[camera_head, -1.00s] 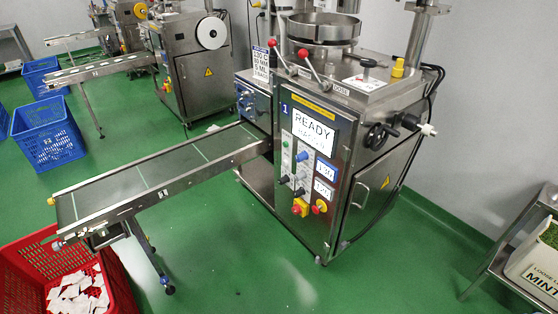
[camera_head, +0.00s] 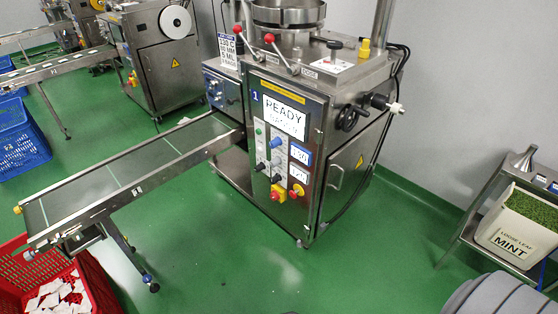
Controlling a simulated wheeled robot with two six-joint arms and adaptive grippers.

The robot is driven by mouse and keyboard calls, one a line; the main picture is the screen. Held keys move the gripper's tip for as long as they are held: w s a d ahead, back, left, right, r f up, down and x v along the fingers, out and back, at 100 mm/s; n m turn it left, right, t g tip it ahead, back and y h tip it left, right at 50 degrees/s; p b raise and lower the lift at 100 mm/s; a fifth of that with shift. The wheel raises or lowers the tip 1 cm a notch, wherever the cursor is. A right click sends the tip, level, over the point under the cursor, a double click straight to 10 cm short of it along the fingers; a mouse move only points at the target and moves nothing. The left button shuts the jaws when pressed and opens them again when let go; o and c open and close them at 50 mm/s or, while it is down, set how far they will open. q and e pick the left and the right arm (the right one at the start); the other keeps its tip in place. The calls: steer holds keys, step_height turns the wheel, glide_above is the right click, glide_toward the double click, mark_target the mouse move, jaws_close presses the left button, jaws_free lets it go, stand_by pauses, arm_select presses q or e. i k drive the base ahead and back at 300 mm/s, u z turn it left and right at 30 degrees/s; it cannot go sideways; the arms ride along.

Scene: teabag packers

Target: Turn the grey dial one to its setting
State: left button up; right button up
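The packing machine (camera_head: 318,150) numbered 1 stands in the middle, with a lit screen (camera_head: 284,113) reading READY. Its front panel carries a blue knob (camera_head: 277,143), what looks like a grey dial (camera_head: 278,157) below it, and black knobs (camera_head: 261,167). Two small readouts sit to the right, the upper one blue (camera_head: 300,154) and seeming to read 130. The grey dial is too small for its pointer or markings to be read. Neither gripper is in view. A grey rounded part, likely my own arm, shows at the lower right.
A conveyor (camera_head: 130,180) runs from the machine to a red crate (camera_head: 20,270) with white teabags. Blue crates (camera_head: 22,145) stand at left. A white MINT bin (camera_head: 505,240) sits on a bench at right. Green floor (camera_head: 225,265) before the machine is clear.

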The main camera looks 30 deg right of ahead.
mark_target(277, 160)
steer(key=u, duration=0.05)
steer(key=k, duration=0.45)
steer(key=z, duration=0.8)
steer(key=i, duration=1.3)
steer(key=z, duration=1)
steer(key=i, duration=0.3)
steer(key=z, duration=0.15)
